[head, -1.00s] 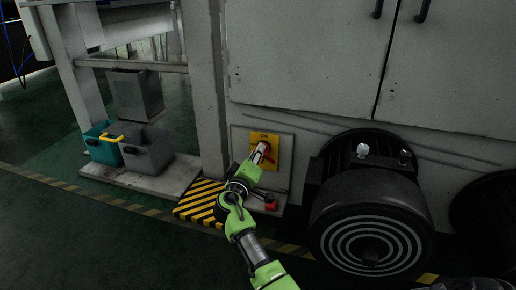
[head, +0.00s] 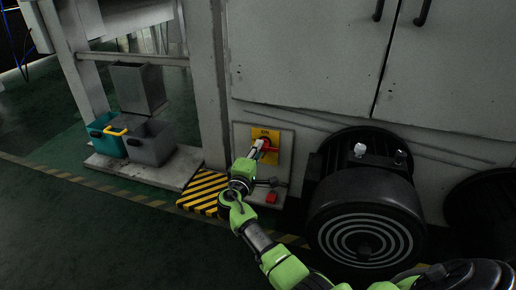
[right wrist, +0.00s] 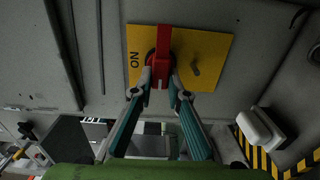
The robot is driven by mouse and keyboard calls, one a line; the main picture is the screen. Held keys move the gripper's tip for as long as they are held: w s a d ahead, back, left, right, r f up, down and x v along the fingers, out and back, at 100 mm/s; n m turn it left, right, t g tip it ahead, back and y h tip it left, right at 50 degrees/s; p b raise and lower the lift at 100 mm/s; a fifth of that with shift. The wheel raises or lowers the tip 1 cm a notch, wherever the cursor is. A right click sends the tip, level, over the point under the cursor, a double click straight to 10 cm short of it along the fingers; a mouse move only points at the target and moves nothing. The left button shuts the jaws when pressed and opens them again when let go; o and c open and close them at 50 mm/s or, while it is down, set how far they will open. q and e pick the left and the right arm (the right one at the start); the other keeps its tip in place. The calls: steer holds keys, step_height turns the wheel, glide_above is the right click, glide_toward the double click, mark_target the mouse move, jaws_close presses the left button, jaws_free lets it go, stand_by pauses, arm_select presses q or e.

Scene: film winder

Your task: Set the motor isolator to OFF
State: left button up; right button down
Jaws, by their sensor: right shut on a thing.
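The motor isolator is a yellow plate (head: 266,139) with a red handle (head: 269,148), low on the grey cabinet wall. The right wrist view shows the plate (right wrist: 215,55) turned sideways, with "ON" at its left and the red handle (right wrist: 162,45) pointing up. In the head view the handle lies roughly sideways to the right, below the "ON" label. My right gripper (head: 258,149) is at the handle. Its fingertips (right wrist: 160,82) are shut on the handle's near part, one on each side. An OFF label is not readable. My left gripper is not in view.
A black motor (head: 365,205) with a striped disc stands right of the isolator. Yellow-black hazard marking (head: 204,188) lies on the floor to the left, with grey and teal bins (head: 148,145) beyond. The floor at lower left is clear.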

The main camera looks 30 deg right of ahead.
steer(key=shift+w+r, duration=0.1)
stand_by(0.3)
steer(key=c, duration=2)
jaws_free()
steer(key=shift+o, duration=0.2)
steer(key=v, duration=1.2)
